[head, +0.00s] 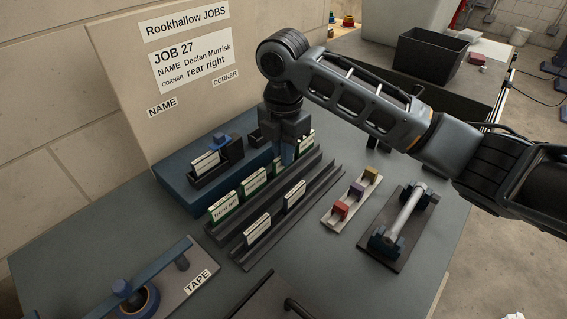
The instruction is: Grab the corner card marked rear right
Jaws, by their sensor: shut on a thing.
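My gripper (288,153) points down at the back rail of the card rack. It is shut on a green-edged corner card (279,168), mostly hidden by the fingers; I cannot read its label. Other green-edged cards stand in that row: one reading front left (224,208), one beside it (253,182), and one right of my gripper (307,142). Two more cards stand in the front rail, one nearer (257,229) and one farther (294,195). The upright board (120,60) shows JOB 27, Declan Murrisk, corner rear right.
A blue block (180,190) bears a dark holder with a name card (205,163). Right of the rack are a strip of small coloured blocks (341,209) and a tube on a stand (405,215). A tape dispenser (135,297) is front left. A black bin (430,57) stands behind.

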